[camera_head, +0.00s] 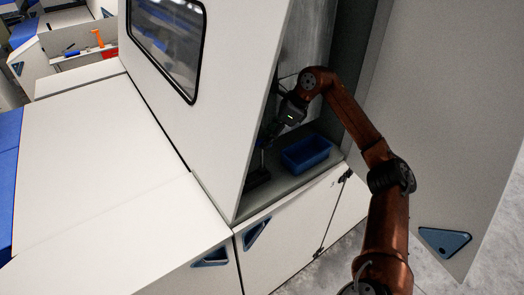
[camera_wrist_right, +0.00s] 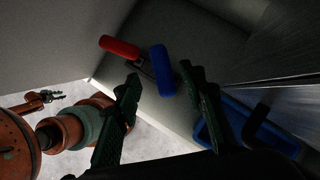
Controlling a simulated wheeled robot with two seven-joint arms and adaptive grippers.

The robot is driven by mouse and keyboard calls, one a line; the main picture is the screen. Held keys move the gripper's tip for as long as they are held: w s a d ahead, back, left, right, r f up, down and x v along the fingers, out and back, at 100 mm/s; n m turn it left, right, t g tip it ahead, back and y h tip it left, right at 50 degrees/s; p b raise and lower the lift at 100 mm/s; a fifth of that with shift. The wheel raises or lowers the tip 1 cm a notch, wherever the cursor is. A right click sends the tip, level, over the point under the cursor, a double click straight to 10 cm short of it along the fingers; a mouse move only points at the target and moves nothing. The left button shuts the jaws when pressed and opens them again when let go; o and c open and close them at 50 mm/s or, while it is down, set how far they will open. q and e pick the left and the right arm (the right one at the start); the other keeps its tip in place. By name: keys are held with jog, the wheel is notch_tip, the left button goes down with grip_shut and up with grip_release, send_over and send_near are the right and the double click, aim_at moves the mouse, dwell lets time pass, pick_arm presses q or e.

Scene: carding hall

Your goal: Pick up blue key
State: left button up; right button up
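A blue-handled piece (camera_wrist_right: 161,70), which looks like the blue key, lies on the grey cabinet floor in the right wrist view. A red-handled piece (camera_wrist_right: 120,48) lies close beside it. My right gripper (camera_wrist_right: 162,76) is open, its two dark green fingers on either side of the blue handle. I cannot tell whether they touch it. In the head view my right gripper (camera_head: 268,138) reaches down inside the cabinet, in shadow, and the key cannot be made out. An arm with a small gripper (camera_wrist_right: 52,97), apparently my left, shows at the wrist view's left edge.
A blue bin (camera_head: 306,153) stands on the cabinet floor right of my right gripper; it also shows in the wrist view (camera_wrist_right: 272,136). The cabinet's white windowed panel (camera_head: 205,110) is close on the left. An open white door (camera_head: 450,130) stands right of my arm.

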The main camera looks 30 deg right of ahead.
aim_at(262, 140)
jog(key=shift+w+a+f+p, duration=0.15)
jog(key=shift+w+a+f, duration=0.1)
jog(key=shift+w+f, duration=0.3)
jog(key=shift+w+a+f+p, duration=0.2)
jog(key=shift+w+f, duration=0.2)
jog(key=shift+f, duration=0.25)
jog(key=shift+s+a+f, duration=0.15)
jog(key=shift+s+f, duration=0.05)
jog(key=shift+f, duration=0.05)
jog(key=shift+w+f, duration=0.1)
jog(key=shift+w, duration=0.1)
jog(key=shift+c, duration=0.6)
jog(key=shift+s, duration=0.15)
jog(key=c, duration=0.6)
grip_shut()
pick_arm(q)
jog(key=shift+w+r, duration=0.3)
jog(key=shift+w, duration=0.25)
jog(key=shift+w+r, duration=0.3)
jog(key=shift+w, duration=0.25)
jog(key=shift+w, duration=0.3)
